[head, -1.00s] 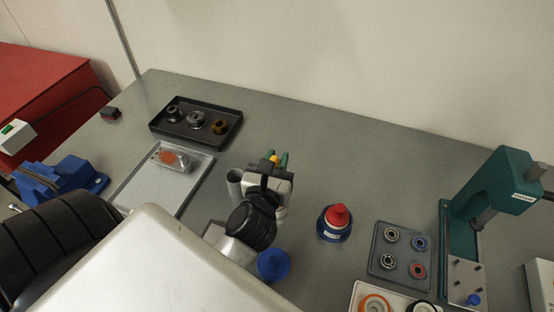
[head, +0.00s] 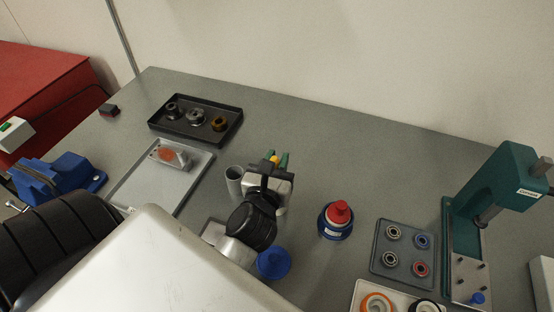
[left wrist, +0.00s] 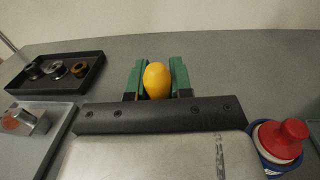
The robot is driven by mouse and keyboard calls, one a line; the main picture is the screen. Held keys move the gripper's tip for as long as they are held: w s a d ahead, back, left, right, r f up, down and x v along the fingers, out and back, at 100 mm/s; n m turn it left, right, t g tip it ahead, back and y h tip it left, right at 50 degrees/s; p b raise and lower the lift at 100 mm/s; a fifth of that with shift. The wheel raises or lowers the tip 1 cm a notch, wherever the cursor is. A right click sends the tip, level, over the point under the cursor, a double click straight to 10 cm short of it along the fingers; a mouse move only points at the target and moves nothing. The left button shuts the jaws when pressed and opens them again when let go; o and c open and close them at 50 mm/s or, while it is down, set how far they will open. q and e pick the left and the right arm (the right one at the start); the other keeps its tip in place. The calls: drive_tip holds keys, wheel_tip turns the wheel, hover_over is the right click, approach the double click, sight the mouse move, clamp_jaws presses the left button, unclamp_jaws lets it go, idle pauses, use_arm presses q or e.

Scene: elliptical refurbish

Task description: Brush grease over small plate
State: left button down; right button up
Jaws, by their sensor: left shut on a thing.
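My left gripper (head: 276,162) is shut on a yellow-ended tool (head: 274,159), above the middle of the bench. In the left wrist view the rounded yellow end (left wrist: 157,80) sits between the green fingers; the rest of the tool is hidden, so I cannot tell if it has bristles. A silver metal piece with an orange-red patch (head: 172,155) lies on a flat grey tray (head: 150,188), left of the gripper and apart from it; it may be the small plate. A blue tin with a red top (head: 337,219) stands right of the gripper. My right gripper is not in view.
A grey cup (head: 234,180) stands close left of the gripper. A black tray (head: 215,139) with metal parts is at the back left. A tray of rings (head: 382,259) and a green press (head: 500,185) are on the right. The back middle of the bench is clear.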

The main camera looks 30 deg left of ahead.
use_arm(q)
drive_tip(key=shift+f+b, duration=0.35)
drive_tip(key=shift+f, duration=0.1)
idle(0.3)
drive_tip(key=shift+f, duration=0.15)
idle(0.9)
wheel_tip(320, 180, up, 7)
drive_tip(key=p, duration=0.7)
drive_tip(key=shift+p, duration=0.3)
